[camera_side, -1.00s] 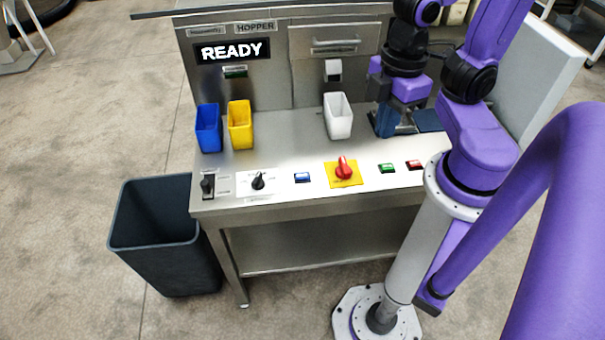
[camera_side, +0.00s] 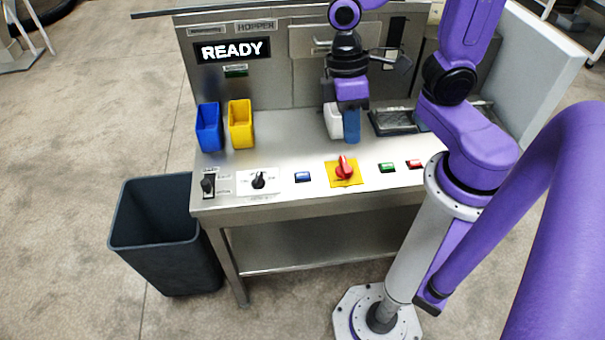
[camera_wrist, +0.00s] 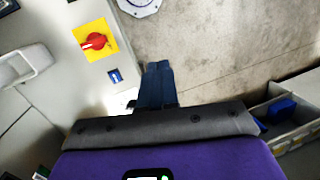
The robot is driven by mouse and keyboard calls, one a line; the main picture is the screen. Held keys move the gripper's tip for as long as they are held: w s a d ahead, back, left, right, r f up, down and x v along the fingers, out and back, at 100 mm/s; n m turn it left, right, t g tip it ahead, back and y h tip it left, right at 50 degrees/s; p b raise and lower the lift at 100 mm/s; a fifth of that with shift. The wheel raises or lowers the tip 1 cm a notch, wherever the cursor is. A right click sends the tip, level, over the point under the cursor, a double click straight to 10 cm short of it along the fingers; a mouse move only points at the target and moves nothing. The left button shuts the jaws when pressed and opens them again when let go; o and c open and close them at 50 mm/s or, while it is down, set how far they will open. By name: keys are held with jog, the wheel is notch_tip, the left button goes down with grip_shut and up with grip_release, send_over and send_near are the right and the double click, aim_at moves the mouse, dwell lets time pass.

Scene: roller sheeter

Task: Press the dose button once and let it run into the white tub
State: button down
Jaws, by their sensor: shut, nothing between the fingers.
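The white tub (camera_side: 333,123) stands upright on the steel worktop, partly covered by my gripper in the side view. Its pale rim also shows at the left of the wrist view (camera_wrist: 28,66). My gripper (camera_side: 352,138) points down, just right of the tub; whether they touch is unclear. Its dark blue fingers are together and empty in the wrist view (camera_wrist: 158,70). The front panel has a blue button (camera_side: 302,177), a green button (camera_side: 387,168) and a red button (camera_side: 414,164). Their labels are too small to read, so I cannot tell which is the dose button.
The display (camera_side: 232,50) reads READY. A red knob (camera_side: 343,166) sits on a yellow plate. A black knob (camera_side: 258,180) and a switch (camera_side: 208,185) are further left. Blue (camera_side: 208,127) and yellow (camera_side: 240,124) tubs stand at the left. A dark bin (camera_side: 165,250) is on the floor.

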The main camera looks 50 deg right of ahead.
jog(key=w+a+f+m+g+y, duration=0.1)
jog(key=w+a+f+m+y, duration=0.1)
jog(key=w+m, duration=0.25)
jog(key=m+t+y, duration=0.5)
jog(key=m+t, duration=0.4)
jog(key=m, duration=1)
send_over(306, 174)
notch_tip(306, 174, down, 10)
jog(key=shift+f, duration=4.35)
jog(key=shift+f, duration=0.1)
